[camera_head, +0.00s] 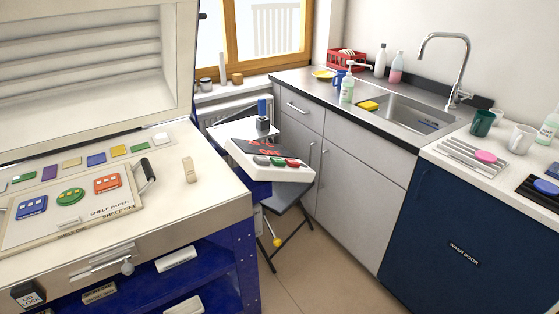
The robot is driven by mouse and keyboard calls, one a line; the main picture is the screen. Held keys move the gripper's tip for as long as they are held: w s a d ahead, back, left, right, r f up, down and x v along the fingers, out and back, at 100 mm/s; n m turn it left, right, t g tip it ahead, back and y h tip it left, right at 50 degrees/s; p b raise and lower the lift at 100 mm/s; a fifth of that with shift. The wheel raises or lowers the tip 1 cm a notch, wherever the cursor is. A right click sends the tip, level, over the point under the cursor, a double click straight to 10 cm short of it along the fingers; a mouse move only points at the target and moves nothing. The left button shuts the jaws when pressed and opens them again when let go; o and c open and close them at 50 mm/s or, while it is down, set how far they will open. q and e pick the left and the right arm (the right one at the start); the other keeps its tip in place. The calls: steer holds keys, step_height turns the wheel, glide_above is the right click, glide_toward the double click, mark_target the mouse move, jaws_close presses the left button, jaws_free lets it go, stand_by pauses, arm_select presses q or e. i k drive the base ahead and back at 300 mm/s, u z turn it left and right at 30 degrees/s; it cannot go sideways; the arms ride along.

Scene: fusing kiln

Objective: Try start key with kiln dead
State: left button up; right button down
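The kiln (208,211) stands at the left with its lid (95,45) raised. Its shelf (112,222) carries a blue, a green and an orange-red piece. The controller (240,160) is a pale box right of the kiln, tilted toward me. Its dark display (262,149) shows red characters, and "OFF" is readable in the lower line. Several small keys sit below the display, among them green keys (277,162) and a red key (293,163). I cannot read their labels, so the start key is not certain. A "LID LOCK" block (28,294) is on the kiln's front. Neither gripper is in view.
A small folding stand (287,222) is below the controller. An upright blue and dark object (262,114) is behind it. The sink counter (307,90) holds bottles and a red basket (346,60). A dark blue door marked "WASH DOOR" (440,230) is at right. Floor (325,270) is clear between.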

mark_target(276, 162)
steer(key=z, duration=0.55)
steer(key=k, duration=0.65)
steer(key=z, duration=0.7)
steer(key=i, duration=1.3)
steer(key=u, duration=1.2)
steer(key=i, duration=0.85)
steer(key=u, duration=1)
